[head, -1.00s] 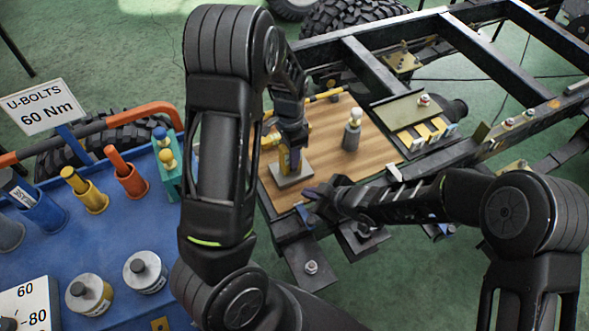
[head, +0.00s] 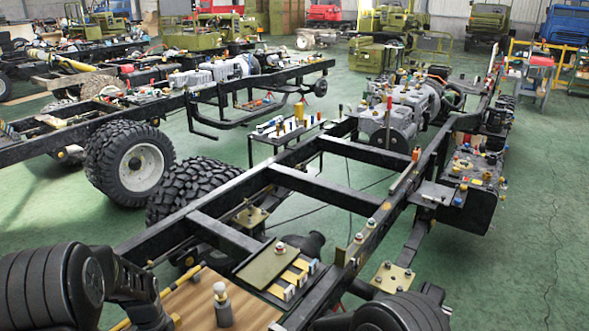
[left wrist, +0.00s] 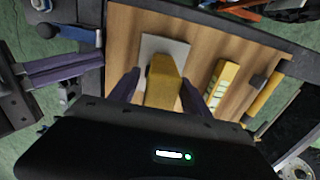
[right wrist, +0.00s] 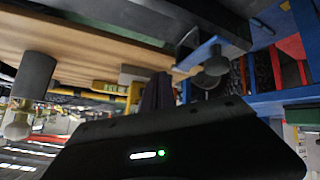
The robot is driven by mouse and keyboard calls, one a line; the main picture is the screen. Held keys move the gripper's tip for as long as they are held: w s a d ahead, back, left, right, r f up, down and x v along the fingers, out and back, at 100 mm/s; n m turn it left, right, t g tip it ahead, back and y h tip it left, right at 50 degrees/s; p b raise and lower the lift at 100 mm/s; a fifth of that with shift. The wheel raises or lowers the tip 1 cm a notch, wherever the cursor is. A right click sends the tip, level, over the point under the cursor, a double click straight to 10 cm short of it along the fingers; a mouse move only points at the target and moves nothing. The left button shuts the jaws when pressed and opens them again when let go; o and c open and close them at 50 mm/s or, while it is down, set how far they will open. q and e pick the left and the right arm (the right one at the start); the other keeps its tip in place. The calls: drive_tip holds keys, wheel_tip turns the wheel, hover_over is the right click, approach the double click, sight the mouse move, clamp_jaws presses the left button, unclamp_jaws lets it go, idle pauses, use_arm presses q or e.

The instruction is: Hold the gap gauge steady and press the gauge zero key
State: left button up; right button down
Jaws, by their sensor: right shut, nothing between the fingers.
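The yellow gap gauge (left wrist: 163,82) stands on a light grey plate (left wrist: 176,47) on a wooden board. In the left wrist view my left gripper (left wrist: 160,80) has one finger on each side of the gauge and looks closed on it. My right gripper (left wrist: 62,69) is shut and empty, left of the board in that view. In the right wrist view its fingers (right wrist: 158,92) lie together, close to the board's edge. The zero key cannot be made out. The head view shows neither gripper nor the gauge.
A grey post with a pale ball top (head: 222,308) stands on the wooden board (head: 188,308). Beyond it an olive plate (head: 268,264) and yellow pieces sit by the black chassis frame (head: 330,205). A yellow striped block (left wrist: 217,85) lies beside the gauge.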

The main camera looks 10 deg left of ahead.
use_arm(q)
drive_tip(key=shift+r, duration=0.15)
wheel_tip(320, 180, up, 12)
drive_tip(key=shift+f, duration=0.1)
idle(0.6)
drive_tip(key=shift+f, duration=0.1)
